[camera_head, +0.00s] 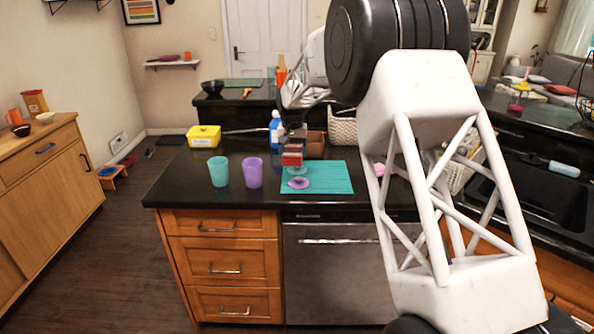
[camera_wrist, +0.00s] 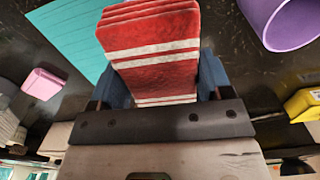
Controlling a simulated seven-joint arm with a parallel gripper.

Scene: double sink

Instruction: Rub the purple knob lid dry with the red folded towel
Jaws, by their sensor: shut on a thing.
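My gripper (camera_head: 293,138) is shut on the red folded towel (camera_head: 292,155), which has white stripes. In the wrist view the towel (camera_wrist: 152,55) sits between my two blue fingers (camera_wrist: 155,88). The purple knob lid (camera_head: 299,183) lies on the teal mat (camera_head: 335,178), near its left front part. A teal lid (camera_head: 297,171) lies just behind it, below the towel. I cannot tell whether the towel touches the teal lid. In the wrist view the towel hides both lids.
A teal cup (camera_head: 218,172) and a purple cup (camera_head: 252,173) stand left of the mat. A yellow box (camera_head: 203,137) and a blue bottle (camera_head: 275,130) stand behind. A pink item (camera_wrist: 42,83) lies beyond the mat's right side. The mat's right half is clear.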

